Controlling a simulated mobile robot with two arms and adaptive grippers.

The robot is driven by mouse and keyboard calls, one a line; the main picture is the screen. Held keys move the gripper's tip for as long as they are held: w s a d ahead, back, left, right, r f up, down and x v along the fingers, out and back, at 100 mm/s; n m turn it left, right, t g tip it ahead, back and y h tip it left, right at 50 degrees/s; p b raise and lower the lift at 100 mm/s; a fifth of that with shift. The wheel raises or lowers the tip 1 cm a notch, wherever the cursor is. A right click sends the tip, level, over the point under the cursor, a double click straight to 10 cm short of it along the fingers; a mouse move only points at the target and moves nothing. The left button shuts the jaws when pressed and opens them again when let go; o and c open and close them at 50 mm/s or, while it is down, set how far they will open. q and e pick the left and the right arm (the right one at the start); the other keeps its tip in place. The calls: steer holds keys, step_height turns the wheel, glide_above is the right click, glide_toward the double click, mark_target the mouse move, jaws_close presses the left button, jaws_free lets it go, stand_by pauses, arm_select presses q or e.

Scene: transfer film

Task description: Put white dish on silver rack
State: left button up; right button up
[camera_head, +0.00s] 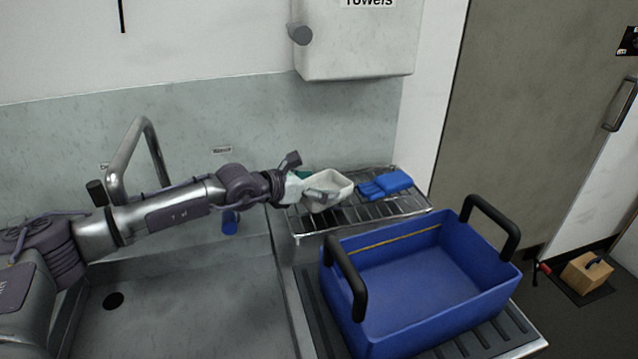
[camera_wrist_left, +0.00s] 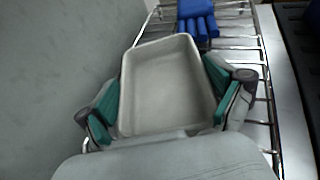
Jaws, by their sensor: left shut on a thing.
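The white dish (camera_head: 328,187) is a shallow rectangular tray, held over the left part of the silver rack (camera_head: 370,211) in the head view. My left gripper (camera_head: 309,190) is shut on the dish. In the left wrist view the dish (camera_wrist_left: 168,85) sits between the two green-padded fingers of the gripper (camera_wrist_left: 163,108), with the bars of the silver rack (camera_wrist_left: 250,70) behind and to the right. I cannot tell whether the dish touches the rack. My right gripper is not in view.
A blue glove-like item (camera_head: 386,186) lies on the right part of the rack; it also shows in the left wrist view (camera_wrist_left: 197,18). A blue crate with black handles (camera_head: 420,275) stands in front of the rack. A sink with a tap (camera_head: 138,150) is at left.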

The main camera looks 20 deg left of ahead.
arm_select(q)
steer(key=o, duration=0.9)
steer(key=shift+o, duration=0.2)
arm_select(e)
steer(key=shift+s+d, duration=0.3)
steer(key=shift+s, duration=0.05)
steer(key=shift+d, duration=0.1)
arm_select(q)
steer(key=b+v, duration=0.1)
steer(key=v, duration=1.1)
steer(key=shift+b, duration=0.4)
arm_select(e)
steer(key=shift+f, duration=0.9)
